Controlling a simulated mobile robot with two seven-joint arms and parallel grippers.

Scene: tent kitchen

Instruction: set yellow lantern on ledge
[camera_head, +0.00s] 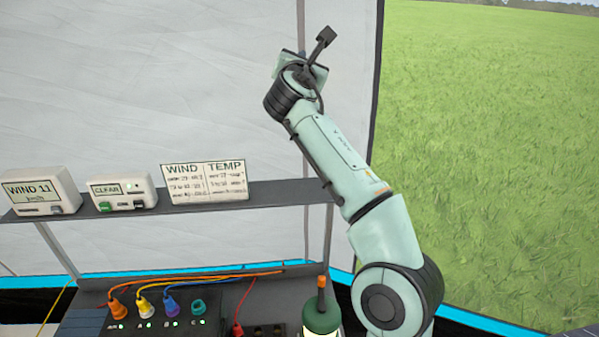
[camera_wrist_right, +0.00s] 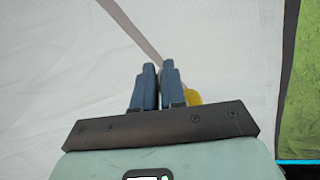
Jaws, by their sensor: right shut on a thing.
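My right gripper (camera_head: 301,66) is raised high above the right end of the ledge, in front of the tent wall. Its fingers are hidden behind the wrist in the head view. In the right wrist view the two blue fingers (camera_wrist_right: 158,85) are close together. A small yellow part, which looks like the yellow lantern (camera_wrist_right: 193,98), shows beside the right finger; the rest is hidden. The gripper is shut on it. The lantern does not show in the head view. The ledge (camera_head: 283,194) is a dark grey shelf along the tent wall. My left gripper is not in view.
A wind box (camera_head: 40,190), a CLEAR box (camera_head: 122,191) and a WIND/TEMP card (camera_head: 205,181) stand on the ledge. Its right part is free. Below are a panel with coloured plugs (camera_head: 160,308) and a green bottle-like object (camera_head: 321,319) with an orange top.

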